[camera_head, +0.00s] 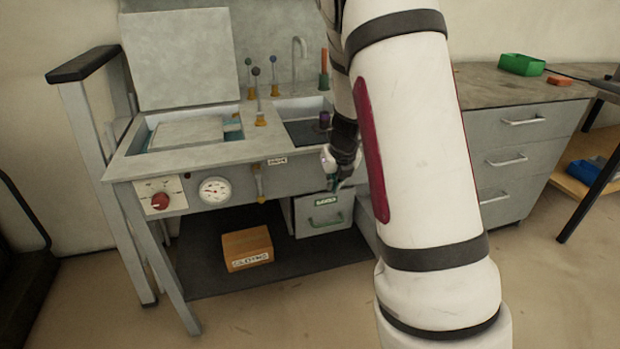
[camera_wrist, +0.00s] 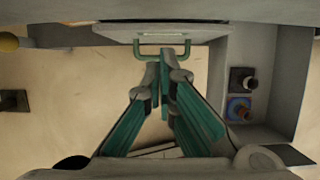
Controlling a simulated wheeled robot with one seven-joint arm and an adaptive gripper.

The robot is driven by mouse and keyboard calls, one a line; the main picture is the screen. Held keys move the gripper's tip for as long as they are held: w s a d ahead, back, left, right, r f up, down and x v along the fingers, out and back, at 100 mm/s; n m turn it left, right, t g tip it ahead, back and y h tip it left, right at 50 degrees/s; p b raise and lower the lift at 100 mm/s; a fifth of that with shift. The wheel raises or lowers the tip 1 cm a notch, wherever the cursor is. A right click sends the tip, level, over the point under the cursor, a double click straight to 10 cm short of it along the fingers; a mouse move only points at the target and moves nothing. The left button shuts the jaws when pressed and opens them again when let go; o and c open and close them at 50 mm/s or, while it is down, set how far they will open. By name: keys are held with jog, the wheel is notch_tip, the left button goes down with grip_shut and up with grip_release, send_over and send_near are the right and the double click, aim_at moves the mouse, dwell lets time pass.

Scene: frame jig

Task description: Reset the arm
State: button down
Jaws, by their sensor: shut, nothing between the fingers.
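My arm (camera_head: 420,150) is white with dark bands and fills the right middle of the head view. My gripper (camera_wrist: 168,62) shows in the wrist view with its teal-sided fingers shut and empty, tips together. In the head view my gripper (camera_head: 335,182) is small and dark, in front of the bench and just above a grey drawer (camera_head: 322,213) with a green handle. In the wrist view the green handle (camera_wrist: 160,45) lies right beyond the fingertips. I cannot tell whether the tips touch it.
A grey bench (camera_head: 225,155) with a raised lid (camera_head: 180,58), a gauge (camera_head: 215,190) and a red knob (camera_head: 160,200) stands ahead. A cardboard box (camera_head: 247,249) lies on the dark lower shelf (camera_head: 290,270). A drawer cabinet (camera_head: 520,130) stands at right. The front floor is clear.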

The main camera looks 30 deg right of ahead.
jog(key=s+a+r+n+y, duration=0.2)
jog(key=s+a+r+n, duration=0.45)
jog(key=a+n, duration=0.3)
jog(key=s+a+r+n+y, duration=0.2)
jog(key=s+a+r+n, duration=0.4)
jog(key=a+r+n, duration=0.3)
jog(key=s+a+r+n+g+h, duration=0.1)
jog(key=s+a+n+g, duration=0.1)
jog(key=s+n, duration=0.95)
jog(key=s+a+r+n+g+h, duration=0.1)
jog(key=s+a+n+g+h, duration=0.15)
jog(key=s+n, duration=0.9)
notch_tip(320, 180, up, 26)
jog(key=s+m+t+p, duration=0.2)
jog(key=t+p, duration=0.2)
jog(key=p, duration=2)
jog(key=shift+s+y, duration=0.25)
jog(key=shift+y, duration=0.1)
jog(key=shift+d+f+t, duration=0.1)
jog(key=shift+t, duration=0.15)
